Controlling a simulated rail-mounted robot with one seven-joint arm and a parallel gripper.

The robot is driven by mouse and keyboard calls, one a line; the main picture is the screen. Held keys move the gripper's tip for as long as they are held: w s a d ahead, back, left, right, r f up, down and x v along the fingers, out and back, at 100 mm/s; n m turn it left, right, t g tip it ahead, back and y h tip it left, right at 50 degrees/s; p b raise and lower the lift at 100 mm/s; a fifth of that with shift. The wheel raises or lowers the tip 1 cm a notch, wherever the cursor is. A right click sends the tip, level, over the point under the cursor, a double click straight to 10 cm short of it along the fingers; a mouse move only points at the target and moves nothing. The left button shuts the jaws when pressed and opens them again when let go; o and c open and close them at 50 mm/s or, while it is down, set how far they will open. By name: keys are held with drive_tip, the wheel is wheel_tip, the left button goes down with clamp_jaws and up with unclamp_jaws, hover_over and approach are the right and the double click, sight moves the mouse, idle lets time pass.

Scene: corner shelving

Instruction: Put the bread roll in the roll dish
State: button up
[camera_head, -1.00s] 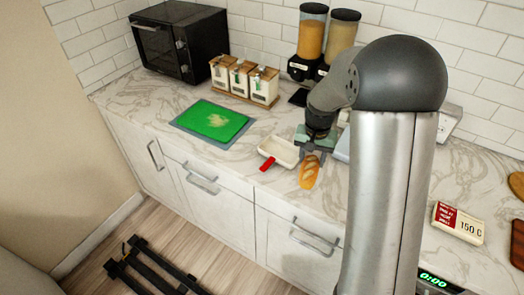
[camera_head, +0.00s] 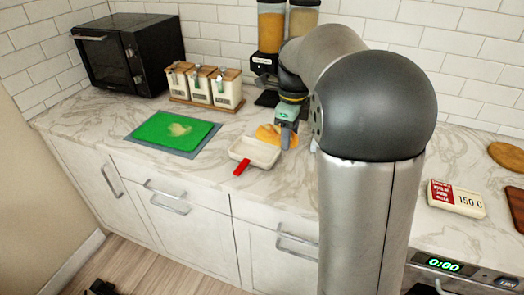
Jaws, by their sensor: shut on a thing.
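The roll dish (camera_head: 254,153) is a shallow cream tray near the counter's front edge, with a red tab at its front left corner. The golden bread roll (camera_head: 267,134) shows just behind the dish's back right rim. My gripper (camera_head: 287,138) points down at the right end of the roll and is shut on it. The near finger and the dish's rim hide part of the roll. I cannot tell how far the roll is above the counter.
A green cutting board (camera_head: 172,131) on a grey mat lies left of the dish. Three canisters (camera_head: 200,84) stand behind it, beside a black oven (camera_head: 128,52). Cereal dispensers (camera_head: 271,28) stand behind my gripper. A price card (camera_head: 456,198) lies at the right.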

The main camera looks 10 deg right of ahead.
drive_tip(key=w, duration=0.1)
drive_tip(key=w+a+f, duration=0.1)
drive_tip(key=w+a+f+p, duration=0.1)
drive_tip(key=w, duration=0.1)
hover_over(265, 157)
drive_tip(key=f, duration=0.5)
drive_tip(key=shift+s+f+p, duration=0.25)
drive_tip(key=shift+f+p, duration=0.05)
drive_tip(key=shift+w+f, duration=0.2)
drive_tip(key=shift+f, duration=1.6)
drive_tip(key=shift+f, duration=0.1)
drive_tip(key=o, duration=0.6)
drive_tip(key=shift+o, duration=0.5)
